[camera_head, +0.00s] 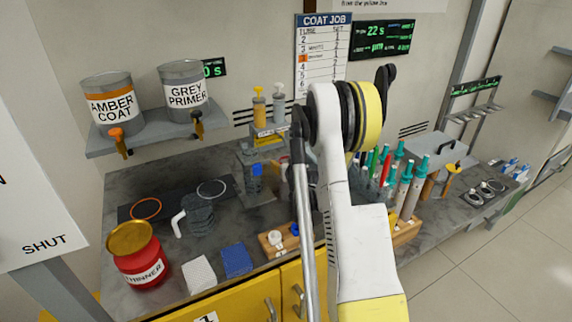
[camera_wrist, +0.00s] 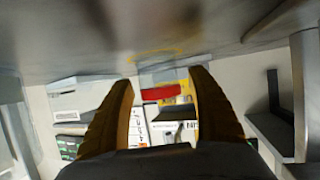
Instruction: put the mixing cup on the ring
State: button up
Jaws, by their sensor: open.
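A grey see-through cup with a pale handle (camera_head: 200,219), which looks like the mixing cup, stands upright on the bench at the left. Its handle points left. Two flat rings lie behind it on a dark mat: an orange ring (camera_head: 146,209) to its left and a pale grey ring (camera_head: 211,188) just behind it. The cup appears apart from the orange ring. My gripper (camera_wrist: 162,88) shows in the wrist view with its two fingers spread and nothing between them. In the head view my own arm hides it. I cannot make out the cup in the wrist view.
A red thinner can (camera_head: 141,262), a white sponge (camera_head: 199,275) and a blue sponge (camera_head: 237,261) stand near the cup. A shelf (camera_head: 155,130) with two paint cans hangs above. Bottles and markers (camera_head: 404,190) crowd the bench to the right of my arm.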

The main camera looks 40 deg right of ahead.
jog(key=p+v, duration=0.2)
jog(key=v, duration=1)
